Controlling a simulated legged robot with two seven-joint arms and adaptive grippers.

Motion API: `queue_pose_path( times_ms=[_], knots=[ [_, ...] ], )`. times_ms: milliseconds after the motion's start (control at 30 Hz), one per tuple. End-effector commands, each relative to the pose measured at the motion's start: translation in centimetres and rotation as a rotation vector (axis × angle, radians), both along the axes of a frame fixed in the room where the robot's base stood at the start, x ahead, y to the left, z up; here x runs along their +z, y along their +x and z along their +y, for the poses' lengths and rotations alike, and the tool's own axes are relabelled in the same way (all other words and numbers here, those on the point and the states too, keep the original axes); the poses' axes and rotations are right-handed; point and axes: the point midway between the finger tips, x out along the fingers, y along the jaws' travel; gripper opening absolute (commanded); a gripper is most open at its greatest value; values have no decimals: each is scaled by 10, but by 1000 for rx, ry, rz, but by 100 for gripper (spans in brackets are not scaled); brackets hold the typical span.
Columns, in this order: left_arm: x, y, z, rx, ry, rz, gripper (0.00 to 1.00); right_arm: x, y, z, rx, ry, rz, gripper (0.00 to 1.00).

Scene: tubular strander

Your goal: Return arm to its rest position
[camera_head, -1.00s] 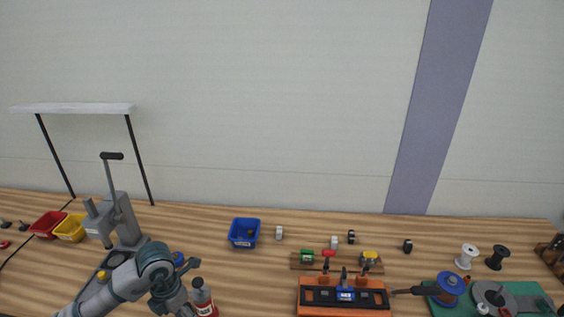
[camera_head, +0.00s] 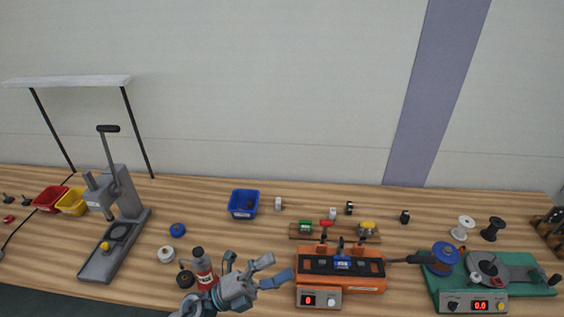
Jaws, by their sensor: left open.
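My left gripper (camera_head: 268,272) is at the bottom middle, beside the red-labelled bottle (camera_head: 203,270) and left of the orange machine (camera_head: 340,270). Its fingers are spread, and nothing shows between them. My left arm comes in at the bottom edge, and most of it is out of view. My right arm and gripper are not in view.
A grey lever press (camera_head: 118,215) stands at the left, near red (camera_head: 50,198) and yellow (camera_head: 72,202) bins. A blue bin (camera_head: 243,203) sits at the back. A green-based machine (camera_head: 470,280) is at the right.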

Motion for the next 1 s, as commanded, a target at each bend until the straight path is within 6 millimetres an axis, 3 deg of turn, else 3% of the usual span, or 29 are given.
queue_pose_path(
  times_ms=[67,167,233,333,500,600,733,900,967,1000],
  knots=[
    [-4,28,30,161,-200,211,84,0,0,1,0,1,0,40],
    [-41,64,81,394,-402,516,84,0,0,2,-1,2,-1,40],
    [-87,76,116,557,-500,744,84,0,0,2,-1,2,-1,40],
    [-162,71,155,762,-575,1053,84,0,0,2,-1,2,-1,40],
    [-280,14,192,1035,-585,1526,84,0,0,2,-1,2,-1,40],
    [-325,-28,200,1137,-552,1740,84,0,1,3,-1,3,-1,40],
    [-365,-81,203,1232,-495,1965,84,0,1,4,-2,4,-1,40],
    [-395,-146,202,1316,-403,2210,84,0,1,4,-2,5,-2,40],
    [-402,-169,201,1338,-367,2290,84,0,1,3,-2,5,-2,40],
    [-414,-170,200,1346,-354,2309,84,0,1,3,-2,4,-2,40]
  ],
)
